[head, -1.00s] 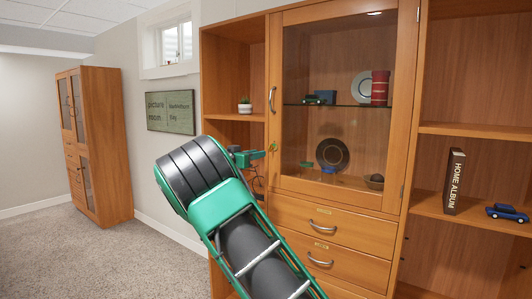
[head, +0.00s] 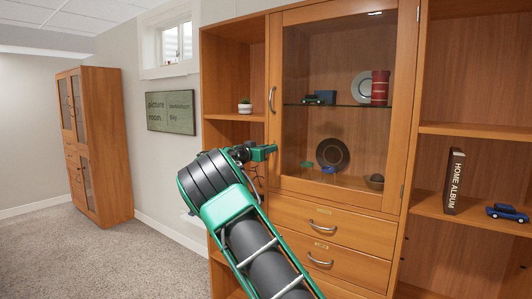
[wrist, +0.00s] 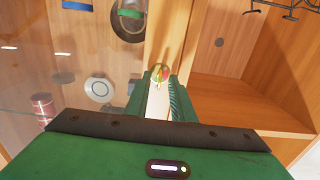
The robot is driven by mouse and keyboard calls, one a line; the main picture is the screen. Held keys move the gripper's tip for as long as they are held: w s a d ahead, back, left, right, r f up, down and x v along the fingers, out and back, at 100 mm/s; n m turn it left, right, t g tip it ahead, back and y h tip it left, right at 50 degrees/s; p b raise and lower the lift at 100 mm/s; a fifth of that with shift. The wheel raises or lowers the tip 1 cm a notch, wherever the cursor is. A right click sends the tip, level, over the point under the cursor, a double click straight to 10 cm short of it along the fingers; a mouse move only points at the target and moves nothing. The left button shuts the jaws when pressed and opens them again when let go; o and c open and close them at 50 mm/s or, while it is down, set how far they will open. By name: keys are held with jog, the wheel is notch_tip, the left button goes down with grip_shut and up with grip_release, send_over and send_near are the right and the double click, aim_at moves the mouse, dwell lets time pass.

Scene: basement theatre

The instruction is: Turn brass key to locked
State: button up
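The brass key (wrist: 160,75) shows in the wrist view at the edge of the wooden door frame, straight ahead of my gripper. My gripper (wrist: 160,82) has its two green fingers apart, one on each side of the key, with a pale strip visible between them. I cannot tell whether either finger touches the key. In the head view my gripper (head: 274,150) is at the left stile of the glass cabinet door (head: 340,192), below the door handle (head: 271,99). It hides the key there.
Behind the glass are plates (head: 333,153), a red can (head: 380,87) and small toys. Drawers with handles (head: 319,223) lie below the door. Open carpet (head: 100,255) lies to the left.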

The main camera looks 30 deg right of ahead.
grip_shut()
jog(key=shift+m, duration=0.3)
jog(key=shift+f+m, duration=0.2)
jog(key=shift+m, duration=8.5)
